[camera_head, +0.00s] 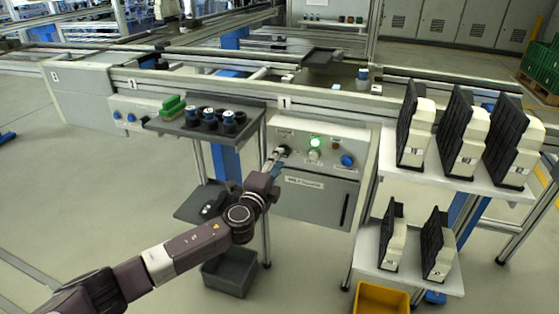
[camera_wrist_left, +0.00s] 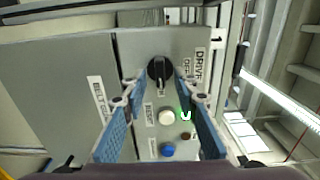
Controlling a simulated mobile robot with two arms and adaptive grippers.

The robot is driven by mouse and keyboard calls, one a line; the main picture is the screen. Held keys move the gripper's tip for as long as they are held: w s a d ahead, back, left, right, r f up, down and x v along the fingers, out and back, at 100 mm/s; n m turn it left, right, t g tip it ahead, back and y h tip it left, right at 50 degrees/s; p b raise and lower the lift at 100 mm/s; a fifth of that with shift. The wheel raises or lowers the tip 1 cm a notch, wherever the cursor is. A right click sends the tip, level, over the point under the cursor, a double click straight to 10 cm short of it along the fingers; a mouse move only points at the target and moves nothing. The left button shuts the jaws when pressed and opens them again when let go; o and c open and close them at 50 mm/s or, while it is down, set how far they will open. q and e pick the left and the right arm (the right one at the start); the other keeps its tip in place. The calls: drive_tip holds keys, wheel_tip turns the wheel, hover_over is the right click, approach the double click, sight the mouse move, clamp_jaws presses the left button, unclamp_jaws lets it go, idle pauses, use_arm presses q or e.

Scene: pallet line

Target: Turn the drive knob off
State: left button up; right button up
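The drive knob (camera_wrist_left: 160,70) is a round black knob on a grey control panel, beside a label reading DRIVE and OFF. A lighter pointer bar runs along it, up and down in the left wrist view. My left gripper (camera_wrist_left: 158,92) is open, with one blue-padded finger on each side of the knob. Whether the fingers touch it, I cannot tell. In the head view my left gripper (camera_head: 275,160) is at the panel's left end and partly covers the knob (camera_head: 285,150). A green lamp (camera_head: 315,142) is lit on the panel. My right gripper is not in view.
A white knob (camera_head: 314,155) and a blue knob (camera_head: 347,160) sit to the right on the panel. A shelf (camera_head: 440,175) with black-and-white units stands right.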

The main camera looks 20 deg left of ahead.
use_arm(q)
drive_tip(key=shift+w, duration=0.9)
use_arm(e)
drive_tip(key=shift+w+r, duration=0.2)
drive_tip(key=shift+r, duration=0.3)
use_arm(q)
clamp_jaws()
